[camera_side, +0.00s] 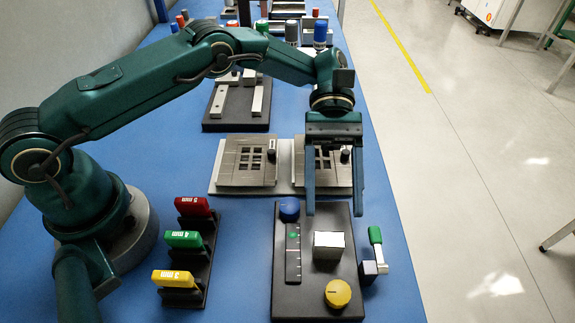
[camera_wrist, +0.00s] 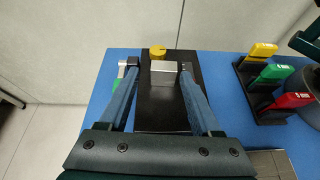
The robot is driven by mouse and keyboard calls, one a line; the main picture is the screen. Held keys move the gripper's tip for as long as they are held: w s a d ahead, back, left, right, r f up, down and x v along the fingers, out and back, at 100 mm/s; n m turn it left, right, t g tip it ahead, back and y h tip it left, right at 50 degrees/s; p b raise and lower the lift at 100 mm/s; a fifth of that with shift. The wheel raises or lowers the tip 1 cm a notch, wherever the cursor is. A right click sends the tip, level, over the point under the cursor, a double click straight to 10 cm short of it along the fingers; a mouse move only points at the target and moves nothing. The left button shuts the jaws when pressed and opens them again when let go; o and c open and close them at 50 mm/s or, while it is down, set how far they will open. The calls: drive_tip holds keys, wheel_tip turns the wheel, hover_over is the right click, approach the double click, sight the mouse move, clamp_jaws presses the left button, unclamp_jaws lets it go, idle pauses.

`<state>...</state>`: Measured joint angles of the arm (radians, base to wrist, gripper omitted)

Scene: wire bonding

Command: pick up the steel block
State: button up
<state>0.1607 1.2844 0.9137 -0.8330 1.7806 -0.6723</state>
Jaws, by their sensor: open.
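The steel block (camera_side: 329,245) is a shiny grey block with a pale top, standing on a black base plate (camera_side: 306,298) in the side view. In the wrist view the block (camera_wrist: 164,73) shows between and beyond the two blue fingers. My gripper (camera_side: 333,213) is open and empty, its fingers pointing down above the plate, behind the block as the side view sees it. In the wrist view the gripper (camera_wrist: 156,80) has its fingers spread wider than the block. I cannot tell the exact height of the fingertips over the plate.
On the plate are a blue knob (camera_side: 289,208), a yellow knob (camera_side: 338,293) and a black scale strip (camera_side: 293,252). A green-handled lever (camera_side: 375,243) is at its right edge. A rack with red, green (camera_side: 183,239) and yellow tags stands left. Grey slotted fixtures (camera_side: 250,161) lie behind.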

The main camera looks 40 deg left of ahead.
sight(329, 234)
drive_tip(key=shift+s+f+g, duration=0.3)
drive_tip(key=shift+s+f, duration=0.15)
drive_tip(key=shift+f, duration=0.35)
drive_tip(key=shift+x, duration=2.55)
clamp_jaws()
